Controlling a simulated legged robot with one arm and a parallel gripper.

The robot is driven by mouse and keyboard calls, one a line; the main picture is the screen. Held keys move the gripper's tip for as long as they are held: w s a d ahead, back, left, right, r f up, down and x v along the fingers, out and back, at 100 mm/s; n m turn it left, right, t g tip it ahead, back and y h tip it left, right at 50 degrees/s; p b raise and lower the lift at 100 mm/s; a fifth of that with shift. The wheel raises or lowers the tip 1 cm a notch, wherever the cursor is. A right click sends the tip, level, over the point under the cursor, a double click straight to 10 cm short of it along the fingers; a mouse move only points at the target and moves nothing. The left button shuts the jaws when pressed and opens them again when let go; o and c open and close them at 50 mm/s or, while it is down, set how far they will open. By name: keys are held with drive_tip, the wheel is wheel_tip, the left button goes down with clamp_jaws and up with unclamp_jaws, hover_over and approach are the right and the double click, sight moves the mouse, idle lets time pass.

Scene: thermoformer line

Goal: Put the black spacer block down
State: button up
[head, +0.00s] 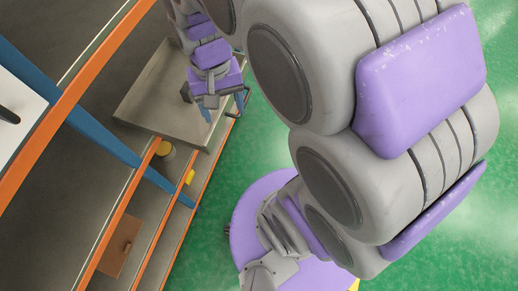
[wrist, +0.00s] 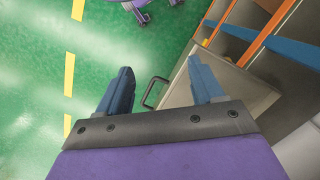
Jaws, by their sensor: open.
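My gripper (head: 223,110) is at the upper middle of the head view, over the right edge of a grey metal tray (head: 150,88). Its two blue fingers stand wide apart in the wrist view (wrist: 162,84), with nothing held between them. The tray (wrist: 241,88) also shows there, behind and to the right of the right finger. A dark bent handle (wrist: 152,93) at the tray's edge shows between the fingers. I cannot make out the black spacer block in either view; a small dark shape beside my gripper in the head view is too unclear to name.
Orange rails (head: 78,92) and a blue beam (head: 92,131) run along the machine frame at left. Green floor (wrist: 35,60) with a yellow dashed line (wrist: 69,75) is open.

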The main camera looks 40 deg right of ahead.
drive_tip(key=s+f+n, duration=0.1)
drive_tip(key=s+n, duration=0.2)
drive_tip(key=s, duration=1)
drive_tip(key=shift+s+n, duration=0.2)
drive_tip(key=shift+n, duration=0.2)
drive_tip(key=shift+d, duration=0.1)
